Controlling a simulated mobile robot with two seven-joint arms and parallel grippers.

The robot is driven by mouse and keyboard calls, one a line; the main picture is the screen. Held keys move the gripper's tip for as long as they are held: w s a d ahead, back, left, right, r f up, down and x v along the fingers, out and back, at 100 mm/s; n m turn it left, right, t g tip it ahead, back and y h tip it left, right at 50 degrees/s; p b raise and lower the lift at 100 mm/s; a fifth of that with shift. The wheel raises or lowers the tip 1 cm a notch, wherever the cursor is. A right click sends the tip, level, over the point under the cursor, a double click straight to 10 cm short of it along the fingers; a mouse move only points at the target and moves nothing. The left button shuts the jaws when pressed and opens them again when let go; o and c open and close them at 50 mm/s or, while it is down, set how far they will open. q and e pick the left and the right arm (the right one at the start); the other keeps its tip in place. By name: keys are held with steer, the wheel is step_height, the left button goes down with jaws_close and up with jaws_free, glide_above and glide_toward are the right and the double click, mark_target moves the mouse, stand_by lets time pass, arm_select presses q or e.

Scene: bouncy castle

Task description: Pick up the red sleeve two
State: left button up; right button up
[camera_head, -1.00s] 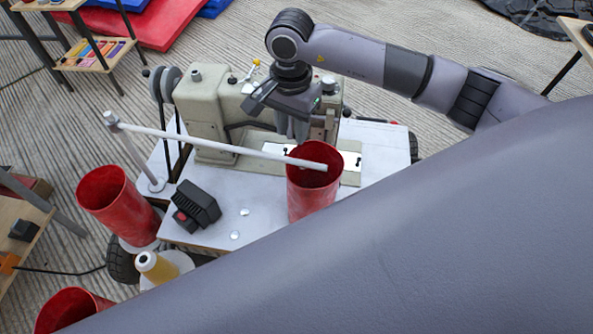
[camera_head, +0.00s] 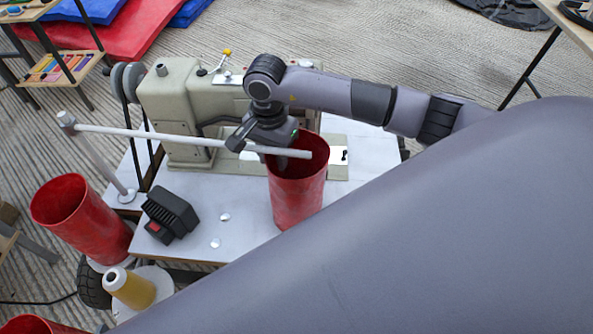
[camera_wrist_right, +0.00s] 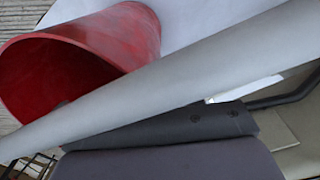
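A red open-topped sleeve (camera_head: 297,199) stands upright on the white table of a sewing machine; which sleeve is number two I cannot tell. My right gripper (camera_head: 280,162) points down at its rim, with the fingertips partly hidden by the rod and sleeve. Whether it touches or grips the wall I cannot tell. In the right wrist view the red sleeve (camera_wrist_right: 118,38) lies beyond a pale rod, with dark gripper parts below. A second red sleeve (camera_head: 88,222) leans at the left, and part of a third (camera_head: 38,326) shows at the lower left. My left gripper is not in view.
A pale rod (camera_head: 185,140) runs across above the table and passes over the sleeve's mouth. The sewing machine (camera_head: 178,108) stands behind. A black box (camera_head: 171,213) sits on the table, and a yellow spool (camera_head: 131,288) stands at the front left.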

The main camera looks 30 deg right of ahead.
steer(key=shift+f, duration=0.45)
jaws_close()
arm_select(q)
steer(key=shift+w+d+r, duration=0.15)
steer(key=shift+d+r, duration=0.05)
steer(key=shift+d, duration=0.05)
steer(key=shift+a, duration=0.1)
